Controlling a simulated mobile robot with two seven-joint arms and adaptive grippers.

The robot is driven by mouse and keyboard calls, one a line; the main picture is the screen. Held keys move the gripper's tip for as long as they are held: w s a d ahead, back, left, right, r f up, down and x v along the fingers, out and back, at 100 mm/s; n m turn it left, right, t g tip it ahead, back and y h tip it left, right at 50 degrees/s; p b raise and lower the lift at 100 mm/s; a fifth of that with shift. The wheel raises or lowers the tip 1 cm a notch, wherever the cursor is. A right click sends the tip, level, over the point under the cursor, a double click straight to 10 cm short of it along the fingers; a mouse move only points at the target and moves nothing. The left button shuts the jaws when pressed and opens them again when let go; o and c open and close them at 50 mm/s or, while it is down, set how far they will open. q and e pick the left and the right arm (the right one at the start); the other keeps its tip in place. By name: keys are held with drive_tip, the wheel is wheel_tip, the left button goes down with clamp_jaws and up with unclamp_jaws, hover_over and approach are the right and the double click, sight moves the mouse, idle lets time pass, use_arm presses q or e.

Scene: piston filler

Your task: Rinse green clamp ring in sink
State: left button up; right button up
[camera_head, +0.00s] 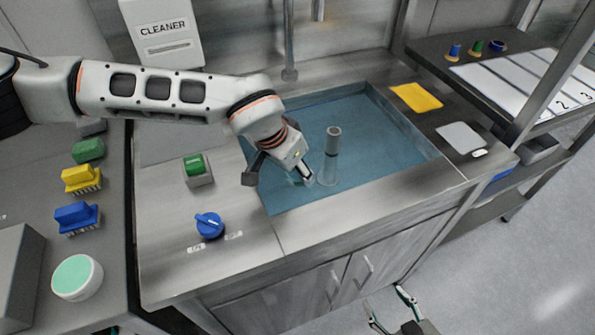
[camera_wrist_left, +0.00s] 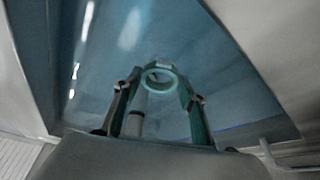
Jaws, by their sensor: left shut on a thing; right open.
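My left gripper (camera_head: 288,178) is low over the left part of the sink (camera_head: 432,157), which holds blue water. It is shut on the pale green clamp ring (camera_wrist_left: 163,88). In the left wrist view the ring sits between the two fingertips, with its hole showing. In the head view the ring is mostly hidden by the gripper and hard to make out. I cannot tell whether it touches the water. My right gripper (camera_head: 391,311) is open and empty, in front of the cabinet at the bottom edge of the head view.
A grey upright pipe (camera_head: 332,153) stands in the sink just right of my left gripper. A tap (camera_head: 289,40) rises behind. A blue knob (camera_head: 209,226) and a green switch (camera_head: 196,168) are on the counter left. Yellow (camera_head: 416,97) and grey (camera_head: 461,138) cloths lie right.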

use_arm(q)
drive_tip(key=shift+w+a, duration=0.3)
drive_tip(key=shift+w, duration=0.45)
use_arm(e)
drive_tip(key=shift+r, duration=0.1)
use_arm(q)
drive_tip(key=shift+s+r, duration=0.1)
use_arm(e)
drive_tip(key=shift+w+r, duration=0.15)
use_arm(q)
drive_tip(key=shift+s+d+p, duration=0.25)
drive_tip(key=shift+s, duration=0.3)
drive_tip(key=shift+s+d+p, duration=0.2)
drive_tip(key=shift+s+p, duration=0.05)
drive_tip(key=shift+s, duration=0.25)
use_arm(e)
drive_tip(key=shift+w+r, duration=0.3)
drive_tip(key=shift+r, duration=0.45)
drive_tip(key=shift+s+f, duration=0.1)
use_arm(q)
drive_tip(key=shift+w+a, duration=0.1)
drive_tip(key=shift+w, duration=0.15)
